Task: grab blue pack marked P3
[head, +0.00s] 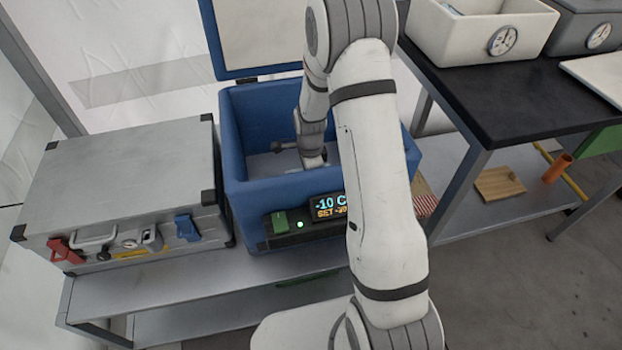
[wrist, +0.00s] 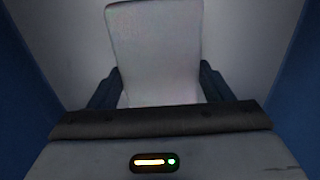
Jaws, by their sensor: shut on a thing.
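A pale grey-white flat pack (wrist: 155,45) stands between the two dark fingers of my gripper (wrist: 160,88) in the wrist view. My gripper is shut on it. No blue colour and no P3 mark show on the side I see. In the head view my gripper (head: 298,150) is down inside an open blue cooler box (head: 240,172). My arm hides the right part of the box, and I cannot make out the pack there. The box's blue walls flank the pack in the wrist view.
The cooler's raised lid (head: 268,35) stands behind it; its display (head: 329,206) reads -10 C. A grey metal case (head: 125,180) sits to the left on the bench (head: 195,275). A black-topped table (head: 500,105) with a white bin (head: 480,35) stands right.

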